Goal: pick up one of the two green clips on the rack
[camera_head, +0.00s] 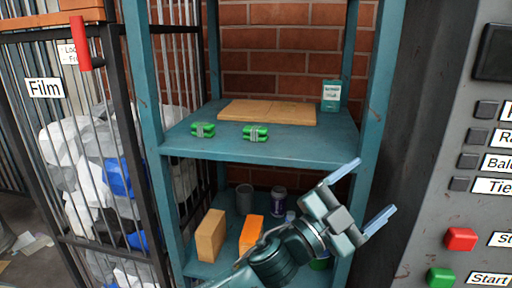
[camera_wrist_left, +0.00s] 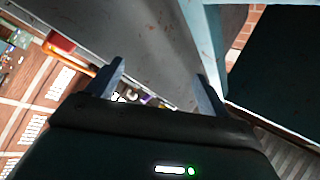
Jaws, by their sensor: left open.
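Two green clips lie on the rack's upper shelf: the left clip (camera_head: 203,130) near the left post, the other clip (camera_head: 255,133) a little to its right, near the front edge. Each has a grey band around its middle. The teal rack (camera_head: 300,153) stands in the middle of the head view. My left gripper (camera_head: 362,194) is open and empty, in front of the rack's right side, lower in the picture than the clips and to their right. In the left wrist view, its two fingers (camera_wrist_left: 162,82) are spread. No clip is visible there. My right gripper is out of view.
The lower shelf holds boxes (camera_head: 211,236), a grey cup (camera_head: 244,199) and a can (camera_head: 279,201). A barred cage (camera_head: 90,180) stands left, a grey control panel (camera_head: 450,200) right.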

